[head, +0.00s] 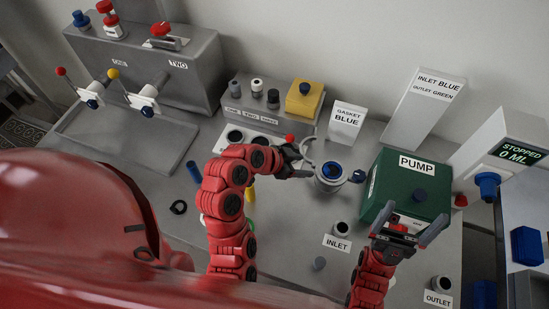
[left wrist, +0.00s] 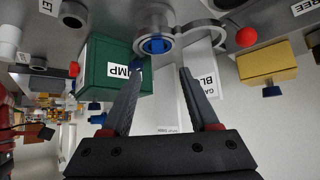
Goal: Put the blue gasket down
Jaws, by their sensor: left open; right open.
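A blue ring that looks like the blue gasket (head: 332,170) lies on top of a grey round fitting (head: 329,184) near the middle of the bench. In the left wrist view blue shows at the end of the fitting (left wrist: 150,18), but the ring shape is not clear there. A curved grey clamp half (head: 306,146) stands swung out at the fitting's left. My left gripper (head: 304,163) is open, just left of the fitting, with nothing between its fingers (left wrist: 160,72). My right gripper (head: 408,230) is open and empty in front of the green pump.
The green pump (head: 385,190) stands right of the fitting. A "GASKET BLUE" sign (head: 346,121) and a yellow block (head: 304,100) stand behind. A black ring (head: 178,207) lies at left. The inlet port (head: 341,229) is in front.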

